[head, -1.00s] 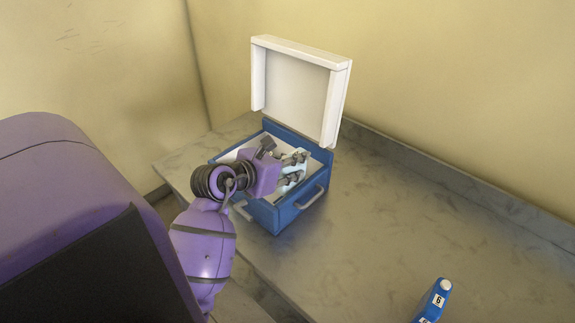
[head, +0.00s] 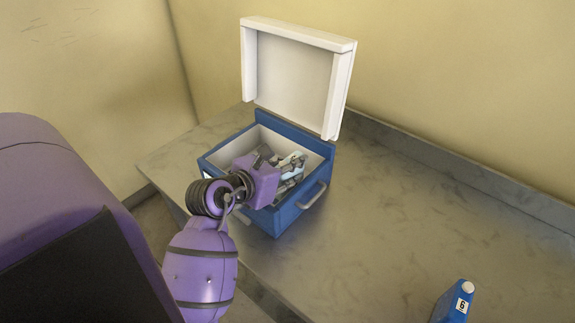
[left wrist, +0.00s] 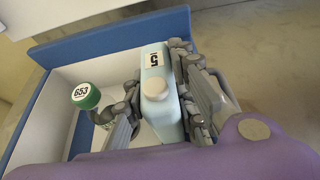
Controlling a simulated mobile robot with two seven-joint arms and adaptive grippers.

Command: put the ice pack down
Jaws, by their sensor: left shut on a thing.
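The ice pack is light blue with a white cap and a label reading 5 in the left wrist view (left wrist: 158,85). My left gripper (head: 290,167) is shut on it; in the left wrist view the fingers (left wrist: 160,105) press both its sides. Gripper and pack are inside the open blue cooler box (head: 278,218), below its rim. In the head view the pack (head: 292,158) is mostly hidden by the gripper. I cannot tell whether its bottom touches the box floor. My right gripper is not in view.
A green-capped item marked 653 (left wrist: 84,95) stands in the box left of the gripper. The white lid (head: 295,75) is raised at the back. A blue bottle-shaped pack marked 6 (head: 455,303) stands on the grey counter (head: 400,220), which is otherwise clear.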

